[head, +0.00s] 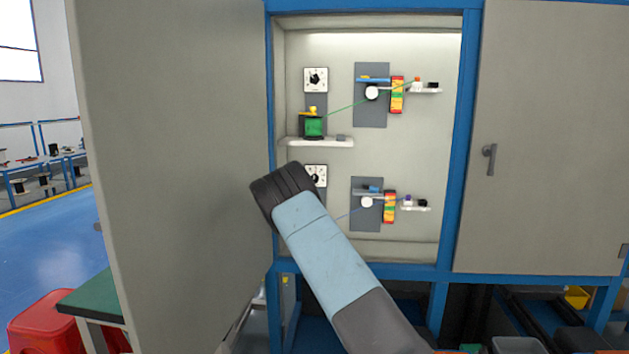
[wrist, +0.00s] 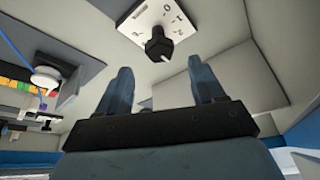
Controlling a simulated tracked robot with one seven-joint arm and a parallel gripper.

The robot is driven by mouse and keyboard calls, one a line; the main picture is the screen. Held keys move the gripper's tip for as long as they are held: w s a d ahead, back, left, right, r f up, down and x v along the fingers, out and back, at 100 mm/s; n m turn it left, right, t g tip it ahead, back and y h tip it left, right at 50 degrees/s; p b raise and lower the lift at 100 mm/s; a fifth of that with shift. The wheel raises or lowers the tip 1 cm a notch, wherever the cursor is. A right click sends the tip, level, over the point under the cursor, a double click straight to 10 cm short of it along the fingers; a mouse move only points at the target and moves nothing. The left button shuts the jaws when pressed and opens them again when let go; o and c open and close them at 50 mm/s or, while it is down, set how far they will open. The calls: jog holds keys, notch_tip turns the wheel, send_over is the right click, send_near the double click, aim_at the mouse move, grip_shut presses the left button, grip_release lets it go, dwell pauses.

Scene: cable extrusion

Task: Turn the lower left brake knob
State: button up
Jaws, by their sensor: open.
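The lower left brake knob (wrist: 158,46) is a black knob on a white dial plate (wrist: 180,22) with numbers, near the top middle of the wrist view. In the head view the lower dial plate (head: 317,173) is partly hidden behind my arm. My gripper (wrist: 162,82) is open, with its two blue-grey fingers apart and nothing between them. The knob appears beyond the fingertips, between them in the picture and apart from them. In the head view my gripper itself is hidden behind my arm's dark end.
The upper dial (head: 316,80), a green spool (head: 313,127) on a white shelf (head: 330,142), and the upper and lower roller units (head: 371,92) are in the cabinet. The open cabinet door (head: 175,140) stands left of my arm. A white roller (wrist: 46,77) shows left in the wrist view.

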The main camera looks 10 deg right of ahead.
aim_at(315, 178)
jog(key=x, duration=0.8)
jog(key=shift+r, duration=0.1)
jog(key=shift+c, duration=0.5)
jog(key=c, duration=0.8)
jog(key=shift+n, duration=0.4)
